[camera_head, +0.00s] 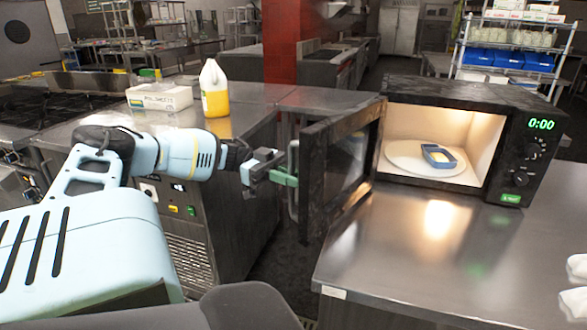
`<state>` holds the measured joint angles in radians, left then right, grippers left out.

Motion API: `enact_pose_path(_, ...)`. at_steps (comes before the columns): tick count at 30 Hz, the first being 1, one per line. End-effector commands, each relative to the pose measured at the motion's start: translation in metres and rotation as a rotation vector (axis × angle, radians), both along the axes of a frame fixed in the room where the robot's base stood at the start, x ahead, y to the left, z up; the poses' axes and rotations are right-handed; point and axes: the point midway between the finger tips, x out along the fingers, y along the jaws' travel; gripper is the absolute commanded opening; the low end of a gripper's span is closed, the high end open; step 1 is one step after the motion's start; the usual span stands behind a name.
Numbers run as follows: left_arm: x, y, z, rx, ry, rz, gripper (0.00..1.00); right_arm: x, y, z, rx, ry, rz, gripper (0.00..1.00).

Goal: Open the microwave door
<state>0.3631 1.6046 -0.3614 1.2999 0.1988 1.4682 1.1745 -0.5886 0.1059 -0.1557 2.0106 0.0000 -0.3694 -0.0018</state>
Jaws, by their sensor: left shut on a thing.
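The black microwave (505,140) stands on the steel counter at the right, lit inside, with a green 0:00 display. Its door (338,165) stands wide open, swung out to the left past the counter's edge. A blue-rimmed dish (443,158) sits on the turntable (397,159) inside. My left gripper (285,172) is at the door's vertical handle (293,187), its green-tipped fingers shut on it. The fingers partly hide the handle's middle.
The steel counter (400,270) is mostly clear in front of the microwave. A yellow jug (214,92) and a white box (159,97) stand on the far left counter. A red pillar (283,45) rises behind.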

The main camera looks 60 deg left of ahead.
Motion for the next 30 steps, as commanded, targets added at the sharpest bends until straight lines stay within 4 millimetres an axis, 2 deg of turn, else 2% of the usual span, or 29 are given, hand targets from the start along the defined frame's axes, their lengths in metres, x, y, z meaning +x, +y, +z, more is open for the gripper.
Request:
enact_pose_path(11, 0.0, 0.001, 0.0, 0.002, 0.0, 0.001, 0.0, -0.001, 0.0, 0.0, 0.0, 0.001, 0.0, 0.29)
enact_pose_path(12, 0.0, 0.001, 0.0, 0.002, 0.0, 0.001, 0.16, 0.0, 0.0, 0.001, 0.0, 0.001, 0.0, 0.29)
enact_pose_path(13, 0.0, 0.001, 0.0, 0.002, 0.0, 0.001, 0.19, 0.0, 0.0, 0.001, 0.0, 0.001, 0.0, 0.29)
enact_pose_path(23, -0.001, 0.003, 0.0, 0.001, -0.001, 0.002, 0.19, -0.001, 0.0, 0.0, 0.0, 0.002, 0.0, 0.29)
enact_pose_path(30, -0.013, 0.032, -0.002, 0.003, 0.0, 0.005, 0.19, -0.004, 0.0, -0.004, 0.0, 0.009, 0.0, 0.29)
